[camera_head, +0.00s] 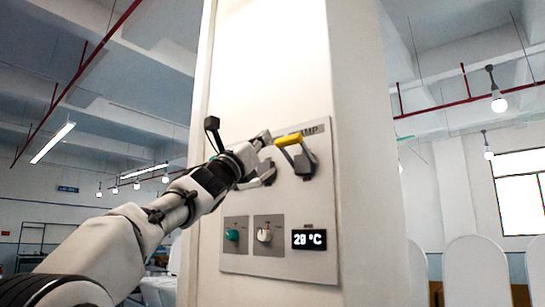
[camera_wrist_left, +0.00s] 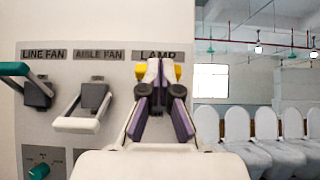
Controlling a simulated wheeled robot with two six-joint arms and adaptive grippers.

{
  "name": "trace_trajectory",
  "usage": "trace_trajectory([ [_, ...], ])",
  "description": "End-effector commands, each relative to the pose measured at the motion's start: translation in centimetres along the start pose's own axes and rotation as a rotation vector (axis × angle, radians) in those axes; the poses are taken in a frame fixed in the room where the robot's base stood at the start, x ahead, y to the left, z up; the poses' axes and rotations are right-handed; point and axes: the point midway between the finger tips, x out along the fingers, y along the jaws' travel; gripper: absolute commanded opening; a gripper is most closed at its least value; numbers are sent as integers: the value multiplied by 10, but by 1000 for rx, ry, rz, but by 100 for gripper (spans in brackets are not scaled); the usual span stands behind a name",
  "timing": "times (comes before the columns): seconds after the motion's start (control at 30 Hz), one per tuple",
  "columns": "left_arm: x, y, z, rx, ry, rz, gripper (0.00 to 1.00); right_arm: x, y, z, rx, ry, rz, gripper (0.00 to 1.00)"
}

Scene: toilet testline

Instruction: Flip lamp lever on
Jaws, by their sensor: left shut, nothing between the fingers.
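The lamp lever has a yellow handle (camera_head: 288,140) on a grey pivot mount, at the upper right of the wall panel. In the left wrist view the yellow handle (camera_wrist_left: 140,71) shows on both sides of my fingertips, just below the LAMP label (camera_wrist_left: 160,54); its middle is hidden. The handle sticks out from the panel, raised above its pivot. My left gripper (camera_head: 264,137) is shut and empty, its tips at the handle's left end in the head view. I cannot tell if they touch it. The tips also show in the left wrist view (camera_wrist_left: 160,70). My right gripper is out of view.
The AISLE FAN lever with a white handle (camera_wrist_left: 76,125) and the LINE FAN lever with a green handle (camera_wrist_left: 14,69) sit left of the lamp lever. Below are a green knob (camera_head: 232,235), a white knob (camera_head: 264,235) and a temperature display (camera_head: 309,239). White seats (camera_wrist_left: 236,125) stand right.

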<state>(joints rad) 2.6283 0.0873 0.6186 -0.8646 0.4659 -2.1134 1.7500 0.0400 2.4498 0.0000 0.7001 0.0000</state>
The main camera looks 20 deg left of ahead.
Motion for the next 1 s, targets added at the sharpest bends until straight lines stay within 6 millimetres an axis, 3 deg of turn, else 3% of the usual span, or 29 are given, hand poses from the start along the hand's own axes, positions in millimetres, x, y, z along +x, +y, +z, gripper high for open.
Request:
trace_trajectory([
  [0.03,-9,1,7,0,1,2,0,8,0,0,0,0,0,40],
  [0.3,-26,1,46,0,7,2,0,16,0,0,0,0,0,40],
  [1.0,-27,1,50,-1,8,2,0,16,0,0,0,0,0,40],
])
